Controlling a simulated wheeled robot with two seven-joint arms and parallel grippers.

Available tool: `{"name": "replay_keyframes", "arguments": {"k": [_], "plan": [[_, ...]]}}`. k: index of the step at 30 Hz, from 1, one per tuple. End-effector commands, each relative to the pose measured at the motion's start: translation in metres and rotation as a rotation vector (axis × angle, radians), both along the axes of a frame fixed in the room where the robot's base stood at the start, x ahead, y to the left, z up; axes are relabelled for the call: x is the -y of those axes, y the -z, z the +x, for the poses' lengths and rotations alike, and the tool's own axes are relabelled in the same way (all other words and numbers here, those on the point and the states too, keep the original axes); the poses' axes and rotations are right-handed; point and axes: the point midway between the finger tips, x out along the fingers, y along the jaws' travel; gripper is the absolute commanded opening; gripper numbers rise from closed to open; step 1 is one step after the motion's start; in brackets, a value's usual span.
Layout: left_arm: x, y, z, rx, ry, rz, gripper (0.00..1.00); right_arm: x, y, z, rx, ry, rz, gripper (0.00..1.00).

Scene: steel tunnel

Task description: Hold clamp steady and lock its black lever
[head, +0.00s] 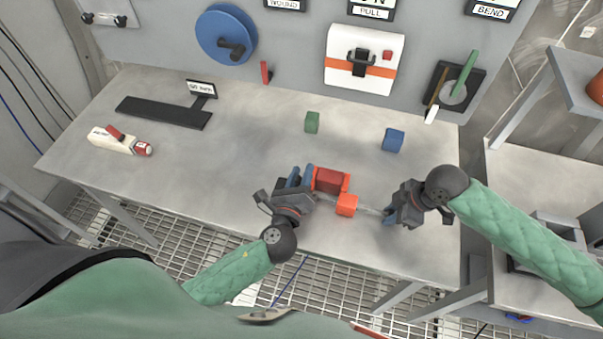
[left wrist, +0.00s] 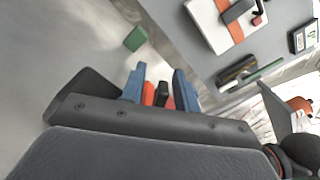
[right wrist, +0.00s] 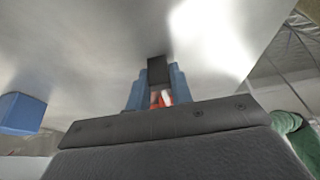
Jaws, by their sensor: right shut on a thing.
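The clamp is a red-orange body (head: 330,181) with an orange block (head: 346,205) at the table's front edge. My left gripper (head: 301,177) is at its left end. In the left wrist view, orange and black parts (left wrist: 165,98) show between its blue fingers; whether the fingers press on them cannot be told. My right gripper (head: 388,214) is right of the clamp, with a thin pale bar between it and the orange block. In the right wrist view, its fingers are shut on a black piece that looks like the lever (right wrist: 158,70), with red behind it.
A green cube (head: 312,122) and a blue cube (head: 393,140) stand behind the clamp. A white-and-red tool (head: 119,141) and a black stand (head: 165,112) are at the left. A panel with a blue wheel (head: 226,35) and a white box (head: 364,60) rises behind the table.

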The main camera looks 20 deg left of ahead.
Motion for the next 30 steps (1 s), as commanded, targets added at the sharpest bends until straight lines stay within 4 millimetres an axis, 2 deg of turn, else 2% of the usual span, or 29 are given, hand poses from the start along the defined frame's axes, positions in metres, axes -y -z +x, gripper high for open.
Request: {"name": "replay_keyframes", "arguments": {"k": [8,14,30], "plan": [[0.000,0.000,0.000,0.001,0.001,0.000,0.31,0.000,0.000,0.000,0.000,0.000,0.000,0.00],[0.000,0.000,-0.012,-0.001,0.001,0.000,0.31,0.000,0.000,0.000,0.000,0.000,0.000,0.00],[0.000,0.001,-0.089,-0.002,0.000,0.000,0.31,0.000,0.000,0.000,0.000,0.000,0.000,0.00]]}}
